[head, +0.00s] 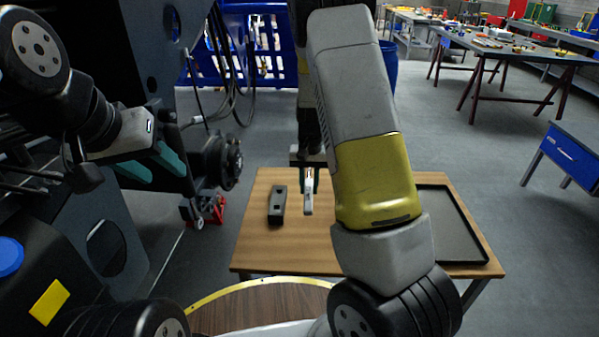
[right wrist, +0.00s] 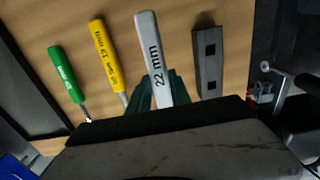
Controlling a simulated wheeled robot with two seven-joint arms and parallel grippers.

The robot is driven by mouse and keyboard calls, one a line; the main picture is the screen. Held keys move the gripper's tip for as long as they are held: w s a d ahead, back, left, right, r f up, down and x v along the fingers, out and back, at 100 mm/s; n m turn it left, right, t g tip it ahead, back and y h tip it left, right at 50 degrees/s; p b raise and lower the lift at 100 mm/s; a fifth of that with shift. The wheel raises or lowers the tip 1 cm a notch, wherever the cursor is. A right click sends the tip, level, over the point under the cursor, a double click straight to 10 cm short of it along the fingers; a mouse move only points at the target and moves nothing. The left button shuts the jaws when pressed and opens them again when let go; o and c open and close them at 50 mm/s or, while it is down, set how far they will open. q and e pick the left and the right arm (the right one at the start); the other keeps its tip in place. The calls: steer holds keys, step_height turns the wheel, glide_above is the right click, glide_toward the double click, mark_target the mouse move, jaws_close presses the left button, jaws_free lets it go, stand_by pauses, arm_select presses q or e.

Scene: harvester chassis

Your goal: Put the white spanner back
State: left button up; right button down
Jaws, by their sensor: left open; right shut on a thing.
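The white spanner (head: 308,204), marked "22 mm", shows over the wooden table (head: 257,240) in the head view. In the right wrist view the spanner (right wrist: 151,40) stretches away from between the teal fingers. My right gripper (head: 308,176) is shut on it; its fingers also show in the right wrist view (right wrist: 154,92). I cannot tell whether the spanner touches the table. A dark block (head: 277,205) with two square holes lies beside it, apart; it is also in the right wrist view (right wrist: 208,65). My left gripper (head: 152,167) is open and empty, left of the table.
A yellow-handled tool (right wrist: 108,55) marked "13 mm" and a green-handled tool (right wrist: 66,75) lie on the table left of the spanner in the right wrist view. A black tray (head: 462,262) is at the table's right. Dark chassis machinery (head: 155,60) stands at the left.

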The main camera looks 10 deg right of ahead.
steer(key=shift+f, duration=3.85)
steer(key=c, duration=1.1)
jaws_free()
